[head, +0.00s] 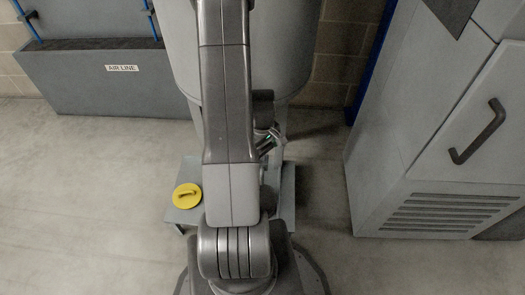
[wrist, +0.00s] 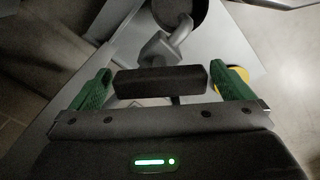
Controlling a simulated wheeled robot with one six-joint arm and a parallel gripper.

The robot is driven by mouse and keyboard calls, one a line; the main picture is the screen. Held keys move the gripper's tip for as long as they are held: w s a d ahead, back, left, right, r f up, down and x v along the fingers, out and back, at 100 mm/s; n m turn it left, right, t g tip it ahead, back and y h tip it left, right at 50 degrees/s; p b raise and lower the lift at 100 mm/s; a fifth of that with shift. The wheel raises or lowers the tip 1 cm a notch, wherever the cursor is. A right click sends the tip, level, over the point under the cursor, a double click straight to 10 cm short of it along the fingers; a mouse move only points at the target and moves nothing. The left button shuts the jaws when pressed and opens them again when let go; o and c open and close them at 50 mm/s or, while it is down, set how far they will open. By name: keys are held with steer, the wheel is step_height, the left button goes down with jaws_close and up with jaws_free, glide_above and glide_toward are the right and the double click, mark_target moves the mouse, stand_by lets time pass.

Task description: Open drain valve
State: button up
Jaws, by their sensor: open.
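In the wrist view, a black bar-shaped handle (wrist: 150,82) lies crosswise on a grey valve stem (wrist: 166,46); I take it as the drain valve. My gripper (wrist: 162,76) is open, with one green finger at each end of the bar. The bar appears between the fingers with little gap; I cannot tell whether they touch it. In the head view, my gripper (head: 267,141) is mostly hidden behind my arm, below the grey tank (head: 292,50). The valve is hidden there.
A yellow round cap (head: 187,196) sits on a low grey platform (head: 180,217) left of my arm. A grey cabinet (head: 400,140) with a black handle (head: 478,132) stands right. An "AIR LINE" trough (head: 90,85) stands at the back left. The floor between is clear.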

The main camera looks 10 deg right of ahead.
steer(key=c, duration=0.9)
steer(key=shift+c, duration=0.2)
steer(key=shift+n, duration=0.3)
steer(key=n, duration=0.3)
steer(key=shift+b, duration=0.3)
steer(key=shift+n, duration=2.2)
steer(key=o, duration=0.9)
steer(key=shift+o, duration=0.2)
steer(key=shift+r, duration=0.1)
